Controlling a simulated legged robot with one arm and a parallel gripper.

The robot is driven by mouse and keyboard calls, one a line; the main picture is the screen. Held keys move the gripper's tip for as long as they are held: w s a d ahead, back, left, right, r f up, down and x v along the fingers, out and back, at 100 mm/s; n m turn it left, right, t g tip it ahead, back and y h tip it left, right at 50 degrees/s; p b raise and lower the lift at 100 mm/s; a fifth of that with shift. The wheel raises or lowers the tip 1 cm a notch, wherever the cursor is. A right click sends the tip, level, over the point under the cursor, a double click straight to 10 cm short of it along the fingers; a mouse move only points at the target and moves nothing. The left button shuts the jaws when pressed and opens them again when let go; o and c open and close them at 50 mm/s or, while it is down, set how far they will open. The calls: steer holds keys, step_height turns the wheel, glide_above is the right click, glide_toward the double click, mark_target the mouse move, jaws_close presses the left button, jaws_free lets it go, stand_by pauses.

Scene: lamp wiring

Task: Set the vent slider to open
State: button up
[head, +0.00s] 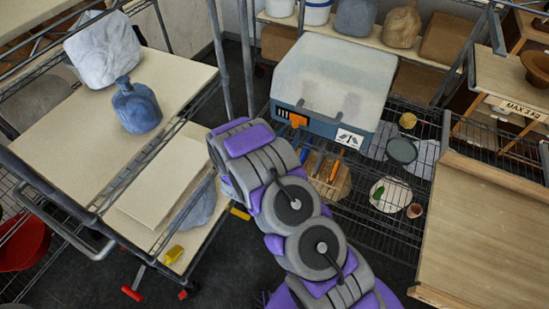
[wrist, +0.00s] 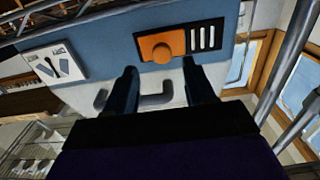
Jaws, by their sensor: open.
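The vent slider is an orange plate with a round knob (wrist: 163,48) on a dark panel in the blue lower part of a white-lidded box (head: 335,70). In the wrist view, white vent slots (wrist: 206,38) show uncovered to the right of the orange plate. The slider also shows in the head view (head: 297,120), with the slots to its left. The wrist view is turned over relative to the head view. My gripper (wrist: 160,66) is open and empty, its fingertips either side of the knob's line, seemingly short of it. In the head view my arm hides the gripper.
A label with a diagram (wrist: 55,63) is beside the slider panel. A grey handle (wrist: 150,99) lies below the knob in the wrist view. The box stands on a wire rack near tools (head: 328,172) and dishes. A blue bottle (head: 137,106) stands on the left table.

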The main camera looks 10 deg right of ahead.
steer(key=p+v, duration=0.1)
steer(key=v, duration=1.1)
